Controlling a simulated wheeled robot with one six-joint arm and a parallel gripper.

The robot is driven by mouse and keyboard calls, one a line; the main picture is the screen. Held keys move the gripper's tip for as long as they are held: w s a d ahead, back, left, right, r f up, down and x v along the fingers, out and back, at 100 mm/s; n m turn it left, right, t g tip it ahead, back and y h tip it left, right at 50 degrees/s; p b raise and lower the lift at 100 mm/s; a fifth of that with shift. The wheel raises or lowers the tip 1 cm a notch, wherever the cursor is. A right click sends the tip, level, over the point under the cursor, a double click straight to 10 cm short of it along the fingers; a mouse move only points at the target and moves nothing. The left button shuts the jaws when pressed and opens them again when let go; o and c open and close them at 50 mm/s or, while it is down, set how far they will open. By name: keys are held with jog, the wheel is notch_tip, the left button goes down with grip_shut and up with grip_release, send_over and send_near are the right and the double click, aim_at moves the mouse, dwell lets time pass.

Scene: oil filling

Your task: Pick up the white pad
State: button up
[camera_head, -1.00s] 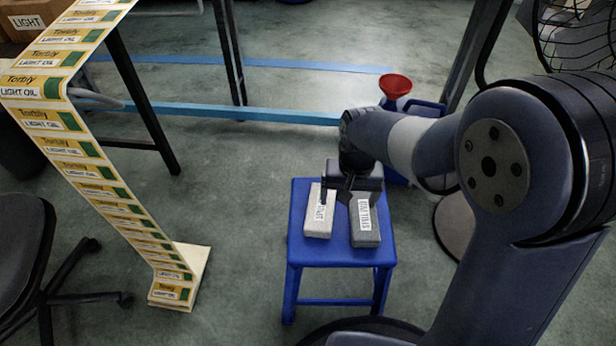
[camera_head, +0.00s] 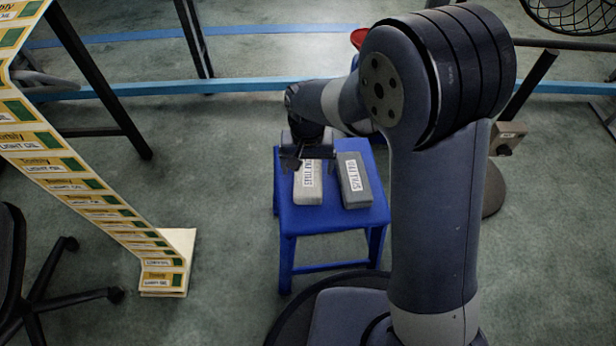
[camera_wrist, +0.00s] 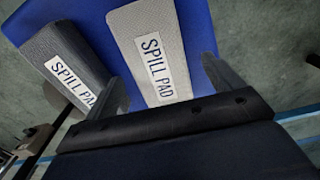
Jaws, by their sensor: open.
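The white pad (camera_head: 309,186) lies on the blue stool (camera_head: 325,218), on the left, with a label on top. In the wrist view the white pad (camera_wrist: 185,30), labelled "SPILL PAD", lies between the two fingers. A dark grey pad (camera_head: 357,186) lies beside it on the right, apart from it; in the wrist view the grey pad (camera_wrist: 62,62) is on the left. My gripper (camera_head: 305,158) is open above the far end of the white pad. In the wrist view my gripper (camera_wrist: 165,80) has its fingers on either side of the white pad; I cannot tell whether they touch it.
A red funnel (camera_head: 358,37) is partly hidden behind my arm. A fan (camera_head: 580,12) stands at the top right. Floor around the stool is mostly clear.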

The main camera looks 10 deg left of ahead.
aim_at(308, 171)
notch_tip(308, 171, down, 3)
jog(key=shift+w+f+b, duration=0.1)
jog(key=shift+b, duration=0.45)
jog(key=c, duration=1.1)
